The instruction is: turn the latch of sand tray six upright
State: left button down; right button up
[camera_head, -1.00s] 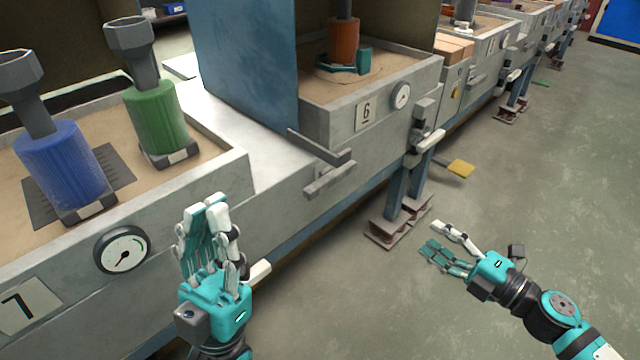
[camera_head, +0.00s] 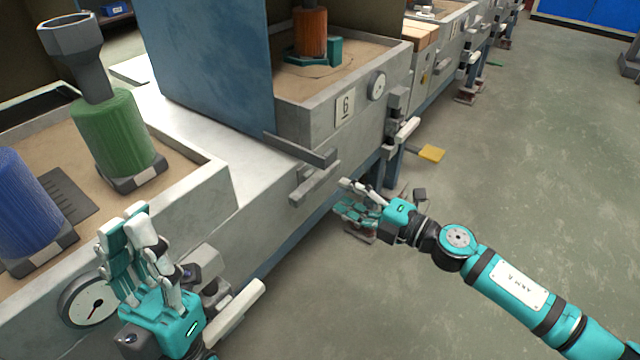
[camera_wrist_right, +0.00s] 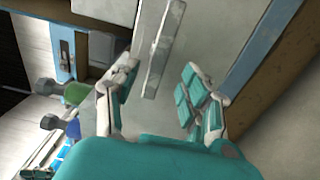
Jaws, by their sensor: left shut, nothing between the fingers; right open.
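Sand tray six (camera_head: 300,118) is a grey box of sand with a "6" plate (camera_head: 345,109) on its front. Two grey bars stick out below the plate: an upper bar (camera_head: 300,150) and a lower bar (camera_head: 315,183), both lying sideways rather than upright. I cannot tell which part is the latch. A block with a white lever (camera_head: 406,131) sits at the tray's right corner. My right gripper (camera_head: 342,196) is open and empty, just right of the lower bar; in the right wrist view the bars (camera_wrist_right: 163,48) show ahead between its fingers. My left gripper (camera_head: 125,222) is shut and empty before tray seven.
A blue panel (camera_head: 205,60) stands left of tray six. Green (camera_head: 118,135) and blue (camera_head: 30,215) cylinders stand on the left tray, above a gauge (camera_head: 88,302). A yellow pedal (camera_head: 431,153) juts out near the floor. The floor (camera_head: 500,200) at right is clear.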

aim_at(320, 184)
jog(key=b+x, duration=0.1)
jog(key=x, duration=0.6)
jog(key=shift+a, duration=0.1)
grip_shut()
